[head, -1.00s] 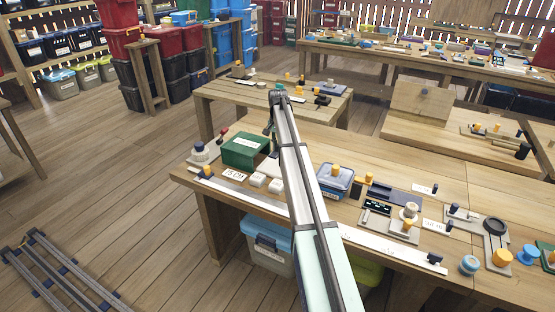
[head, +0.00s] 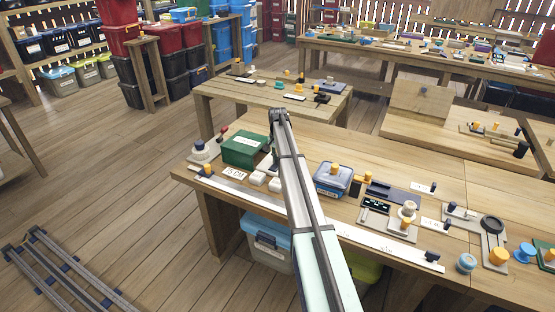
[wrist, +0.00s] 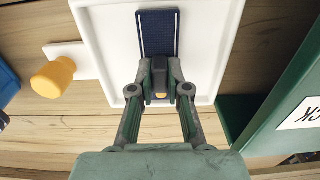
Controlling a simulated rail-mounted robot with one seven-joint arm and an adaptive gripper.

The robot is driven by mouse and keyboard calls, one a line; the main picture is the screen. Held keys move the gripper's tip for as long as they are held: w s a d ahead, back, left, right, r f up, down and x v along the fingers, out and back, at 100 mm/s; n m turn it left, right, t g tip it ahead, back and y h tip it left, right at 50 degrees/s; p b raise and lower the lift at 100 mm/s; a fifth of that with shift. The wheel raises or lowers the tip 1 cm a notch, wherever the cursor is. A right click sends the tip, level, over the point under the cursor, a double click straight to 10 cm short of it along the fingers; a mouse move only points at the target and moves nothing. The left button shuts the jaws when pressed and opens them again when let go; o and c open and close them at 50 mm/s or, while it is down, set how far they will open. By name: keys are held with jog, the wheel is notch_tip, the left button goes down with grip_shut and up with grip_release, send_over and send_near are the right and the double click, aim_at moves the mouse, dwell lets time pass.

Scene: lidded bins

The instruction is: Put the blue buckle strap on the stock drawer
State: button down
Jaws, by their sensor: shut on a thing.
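The blue buckle strap (wrist: 158,35) shows in the wrist view as a dark blue woven band with pale edge lines, lying over a white tray (wrist: 215,35). My gripper (wrist: 160,85) is shut on its near end, where a dark piece with a small orange spot sits between the fingertips. I cannot tell whether the strap touches the tray. A green box (wrist: 275,115), its label partly reading "CK", stands right of the gripper; it also shows in the head view (head: 245,150). In the head view my arm hides most of the gripper and strap.
A yellow knob (wrist: 53,77) on a white plate lies left of the tray. In the head view a blue-lidded container (head: 333,180) stands right of my arm, with several small parts beyond it. White blocks (head: 258,178) and a long white strip (head: 390,247) lie near the table's front edge.

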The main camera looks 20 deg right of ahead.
jog(key=shift+f, duration=0.15)
jog(key=c, duration=1.1)
grip_release()
jog(key=shift+c, duration=0.2)
notch_tip(320, 180, up, 12)
jog(key=b, duration=0.2)
jog(key=shift+b, duration=0.35)
